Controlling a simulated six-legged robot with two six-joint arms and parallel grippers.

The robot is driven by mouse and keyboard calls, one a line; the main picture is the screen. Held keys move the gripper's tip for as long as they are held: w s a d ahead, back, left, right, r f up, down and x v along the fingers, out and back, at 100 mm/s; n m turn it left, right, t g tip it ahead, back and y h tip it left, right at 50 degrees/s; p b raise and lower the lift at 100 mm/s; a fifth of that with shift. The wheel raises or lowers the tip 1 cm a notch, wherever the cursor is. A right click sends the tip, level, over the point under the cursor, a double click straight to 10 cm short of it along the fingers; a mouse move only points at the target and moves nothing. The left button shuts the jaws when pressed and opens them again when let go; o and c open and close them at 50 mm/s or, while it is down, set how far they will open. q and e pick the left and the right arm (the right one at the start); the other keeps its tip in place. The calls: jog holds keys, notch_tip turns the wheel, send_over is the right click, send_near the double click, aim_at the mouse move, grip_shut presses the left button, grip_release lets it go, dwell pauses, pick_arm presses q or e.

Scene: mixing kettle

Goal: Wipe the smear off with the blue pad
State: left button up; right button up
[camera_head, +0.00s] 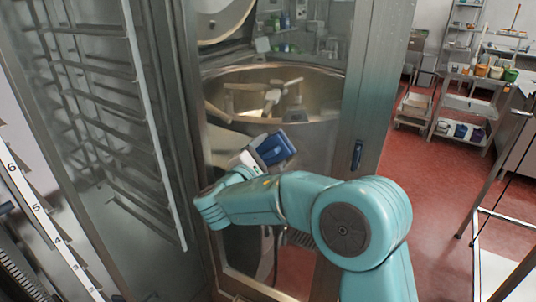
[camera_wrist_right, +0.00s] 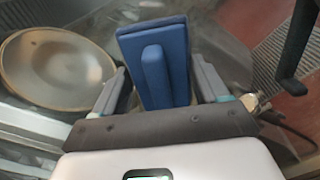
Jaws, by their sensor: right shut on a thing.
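My right gripper (camera_head: 257,154) is in front of the glass panel (camera_head: 225,262) of a metal-framed door. It is shut on the handle of the blue pad (camera_head: 279,147). In the right wrist view the blue pad (camera_wrist_right: 178,38) stands between the two fingers (camera_wrist_right: 160,88), its raised handle towards the camera. I cannot tell whether the pad touches the glass. The glass looks hazy, and I cannot pick out a distinct smear on it; the pad and arm hide part of it. My left gripper is not in view.
A large steel kettle (camera_head: 325,90) with mixing arms shows through or in the glass. A dark blue latch (camera_head: 357,155) sits on the door's right frame. A metal rack (camera_head: 130,95) stands at left. Red floor (camera_head: 425,190) is open at right, with shelves (camera_head: 465,105) behind.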

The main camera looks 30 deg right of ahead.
jog(key=shift+x, duration=0.9)
